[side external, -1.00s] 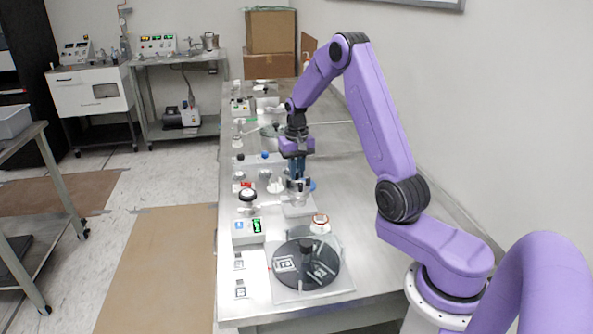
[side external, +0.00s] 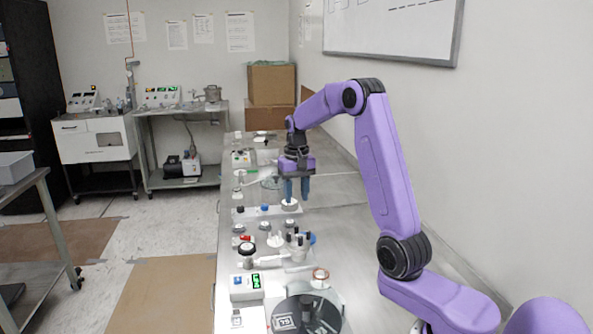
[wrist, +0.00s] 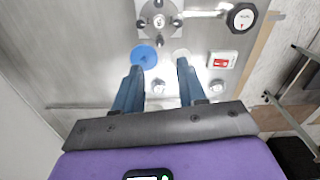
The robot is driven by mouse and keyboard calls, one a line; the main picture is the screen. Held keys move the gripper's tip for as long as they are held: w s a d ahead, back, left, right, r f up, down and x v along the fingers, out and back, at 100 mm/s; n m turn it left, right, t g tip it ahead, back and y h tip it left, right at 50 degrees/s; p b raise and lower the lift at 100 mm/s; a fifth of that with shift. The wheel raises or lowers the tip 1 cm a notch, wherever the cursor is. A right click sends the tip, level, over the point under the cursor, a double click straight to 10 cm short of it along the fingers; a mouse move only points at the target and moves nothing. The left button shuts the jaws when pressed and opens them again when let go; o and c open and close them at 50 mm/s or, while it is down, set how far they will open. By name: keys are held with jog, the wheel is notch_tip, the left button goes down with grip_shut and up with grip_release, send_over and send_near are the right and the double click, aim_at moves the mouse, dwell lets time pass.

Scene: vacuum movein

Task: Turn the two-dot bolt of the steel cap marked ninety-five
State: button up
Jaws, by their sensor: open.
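My gripper (side external: 297,198) is open and empty, pointing down over the bench. A steel fitting with several bolts (wrist: 158,18) lies ahead of the fingertips at the top edge of the wrist view. It also shows in the side view (side external: 298,246), nearer the camera than the gripper, with dark upright posts. No marking ninety-five and no bolt dots are legible, so I cannot tell which part is the named cap or bolt.
A blue disc (wrist: 147,55) shows by the left fingertip. A dark round plate (side external: 308,314) is at the near bench end. Bare bench lies to the right.

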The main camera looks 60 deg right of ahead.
notch_tip(320, 180, up, 7)
jog(key=shift+r, duration=0.2)
jog(key=c, duration=0.3)
jog(key=m+g+h, duration=0.2)
jog(key=m+h, duration=0.2)
jog(key=m, duration=1.3)
send_near(308, 230)
jog(key=x, duration=0.8)
jog(key=shift+s+d+f, duration=0.1)
jog(key=shift+d+f, duration=0.05)
jog(key=shift+f, duration=0.2)
grip_shut()
